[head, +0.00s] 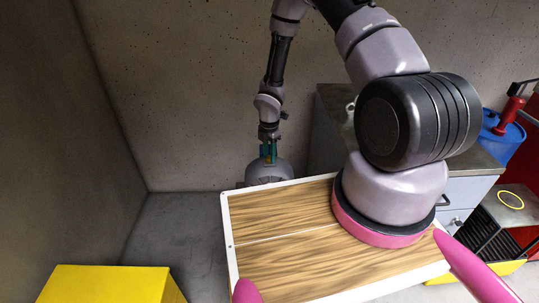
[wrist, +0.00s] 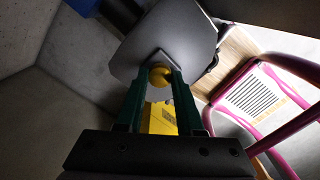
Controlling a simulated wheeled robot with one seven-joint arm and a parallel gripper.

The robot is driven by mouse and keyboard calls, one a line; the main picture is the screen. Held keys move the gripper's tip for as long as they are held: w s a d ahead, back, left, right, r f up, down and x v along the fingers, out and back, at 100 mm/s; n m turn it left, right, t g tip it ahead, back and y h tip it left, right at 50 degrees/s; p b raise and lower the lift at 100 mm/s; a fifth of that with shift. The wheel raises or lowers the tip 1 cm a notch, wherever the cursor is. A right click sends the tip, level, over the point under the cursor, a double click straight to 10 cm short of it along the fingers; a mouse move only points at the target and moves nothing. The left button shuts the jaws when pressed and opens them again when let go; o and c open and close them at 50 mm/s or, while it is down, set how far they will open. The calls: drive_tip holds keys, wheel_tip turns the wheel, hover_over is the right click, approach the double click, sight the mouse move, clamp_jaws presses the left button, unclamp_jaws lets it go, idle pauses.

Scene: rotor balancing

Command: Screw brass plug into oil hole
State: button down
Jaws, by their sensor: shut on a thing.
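My gripper (wrist: 161,76) has green fingers and is shut on the brass plug (wrist: 160,80), a round golden piece between the fingertips in the wrist view. Just past the fingertips is a grey housing (wrist: 165,35) with a flat face. In the head view my gripper (head: 268,154) is at the far end of the arm, pointing down at the top of the rounded grey housing (head: 270,174). The plug's front end and the oil hole are hidden. I cannot tell whether the plug touches the housing or is in the hole.
A concrete wall (head: 190,90) stands close behind the housing. A grey cabinet (head: 462,192) with a blue container (head: 502,138) is at the right. A yellow box (head: 105,285) is at the front left. Bare floor (head: 175,235) lies between the box and the wall.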

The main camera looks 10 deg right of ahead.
drive_tip(key=m, duration=0.9)
drive_tip(key=shift+f, duration=0.1)
drive_tip(key=m, duration=0.4)
drive_tip(key=shift+s+m, duration=0.1)
drive_tip(key=shift+m, duration=0.3)
drive_tip(key=m, duration=0.4)
drive_tip(key=shift+m, duration=0.3)
